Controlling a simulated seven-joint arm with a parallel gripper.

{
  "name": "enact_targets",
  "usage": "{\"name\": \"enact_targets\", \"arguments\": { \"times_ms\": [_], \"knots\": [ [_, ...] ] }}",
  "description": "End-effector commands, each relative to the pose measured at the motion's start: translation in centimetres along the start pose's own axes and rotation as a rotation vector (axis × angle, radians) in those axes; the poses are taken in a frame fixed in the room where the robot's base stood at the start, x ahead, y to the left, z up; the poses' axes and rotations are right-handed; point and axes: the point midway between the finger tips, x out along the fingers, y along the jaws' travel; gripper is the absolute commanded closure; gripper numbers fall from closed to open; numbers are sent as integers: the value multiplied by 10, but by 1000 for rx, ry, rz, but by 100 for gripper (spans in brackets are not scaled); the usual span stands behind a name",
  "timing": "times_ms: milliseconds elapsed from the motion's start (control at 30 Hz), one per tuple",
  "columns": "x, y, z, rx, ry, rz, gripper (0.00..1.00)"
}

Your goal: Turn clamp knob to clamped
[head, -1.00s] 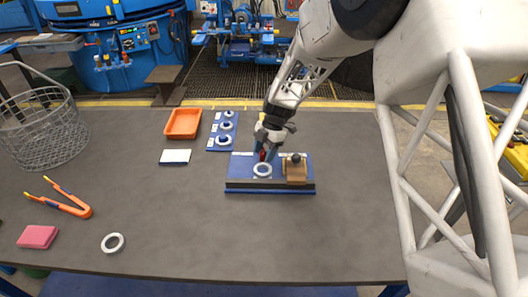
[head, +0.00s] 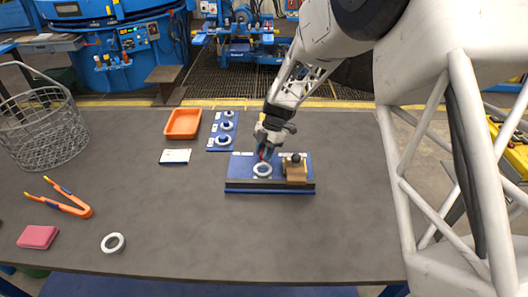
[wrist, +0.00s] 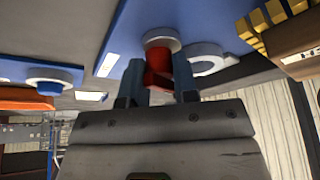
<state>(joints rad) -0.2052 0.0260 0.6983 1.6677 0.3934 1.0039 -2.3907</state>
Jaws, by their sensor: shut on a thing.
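A red knob (wrist: 157,68) with a pale round base sits on the blue fixture plate (head: 240,170), and I take it to be the clamp knob. My gripper (head: 265,151) comes down on it from above, and in the wrist view its two fingers (wrist: 158,85) are shut on the knob from both sides. In the head view the fingers mostly hide the knob. A pale ring (head: 262,171) lies flat on the plate just in front of it, and it also shows in the wrist view (wrist: 212,62). Which way the knob points is not clear.
A wooden block (head: 296,173) with a black ball stands on the plate's right side. Behind left are a blue board with several rings (head: 214,145), an orange tray (head: 183,123) and a white-topped pad (head: 175,156). Tongs (head: 68,207), a pink block (head: 38,237) and a loose ring (head: 113,243) lie left.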

Motion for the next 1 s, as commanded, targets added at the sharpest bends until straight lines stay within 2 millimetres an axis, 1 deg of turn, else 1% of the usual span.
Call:
{"name": "enact_targets", "arguments": {
  "times_ms": [167, 367, 1000],
  "knots": [
    [0, 0, 0, 45, -1, 19, 96],
    [0, -1, 0, 149, 0, 62, 96],
    [0, -3, -1, 660, 1, 273, 96]
  ]
}}
